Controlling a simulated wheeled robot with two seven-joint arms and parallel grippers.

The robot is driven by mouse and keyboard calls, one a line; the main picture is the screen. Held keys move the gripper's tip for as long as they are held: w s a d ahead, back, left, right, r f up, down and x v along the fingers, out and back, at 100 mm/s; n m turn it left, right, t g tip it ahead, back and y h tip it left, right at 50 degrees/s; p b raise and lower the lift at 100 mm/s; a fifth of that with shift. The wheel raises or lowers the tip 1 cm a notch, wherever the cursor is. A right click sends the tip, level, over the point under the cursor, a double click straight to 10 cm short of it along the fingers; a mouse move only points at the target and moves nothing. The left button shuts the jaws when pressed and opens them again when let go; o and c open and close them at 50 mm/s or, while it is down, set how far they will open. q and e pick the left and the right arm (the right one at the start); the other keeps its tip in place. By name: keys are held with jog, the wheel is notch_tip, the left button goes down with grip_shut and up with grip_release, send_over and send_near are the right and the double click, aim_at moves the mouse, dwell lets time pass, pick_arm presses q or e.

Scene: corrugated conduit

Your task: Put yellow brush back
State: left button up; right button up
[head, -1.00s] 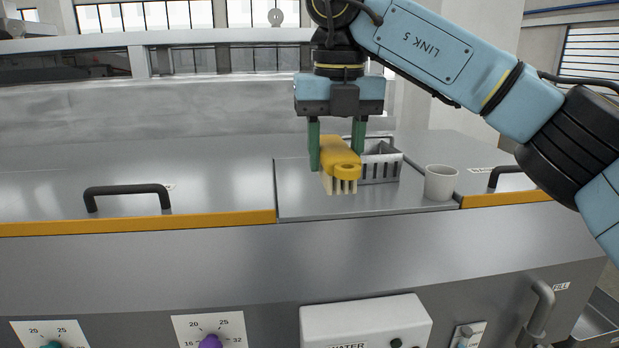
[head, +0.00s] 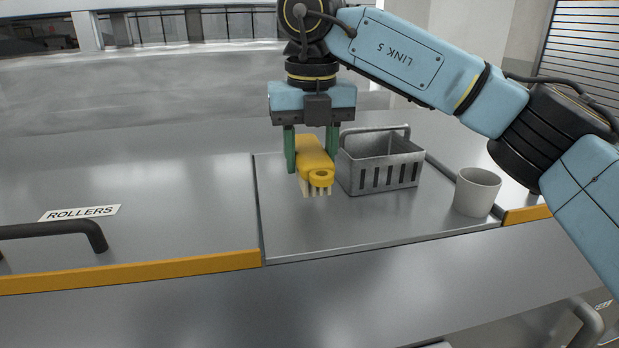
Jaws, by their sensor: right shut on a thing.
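The yellow brush (head: 316,160) has a yellow body with a holed end toward me and pale bristles pointing down. My right gripper (head: 312,152) is shut on it, with a green finger on either side of the body. The bristles are at or just above the metal plate; I cannot tell whether they touch. A grey slotted metal basket (head: 380,178) with a raised handle stands on the plate just right of the brush. The basket's inside looks empty where it shows. My left gripper is not in view.
A white cup (head: 476,192) stands on the plate (head: 340,232) near its right edge. A black handle (head: 60,231) and a ROLLERS label (head: 80,213) are on the left cover. The plate in front of the brush is clear.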

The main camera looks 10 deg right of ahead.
notch_tip(320, 180, down, 4)
jog(key=shift+r+p, duration=0.15)
jog(key=shift+p, duration=0.2)
jog(key=shift+f, duration=0.55)
jog(key=o, duration=1.3)
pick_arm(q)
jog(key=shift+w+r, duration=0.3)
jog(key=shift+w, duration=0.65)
pick_arm(e)
jog(key=shift+r, duration=0.1)
jog(key=shift+r, duration=0.1)
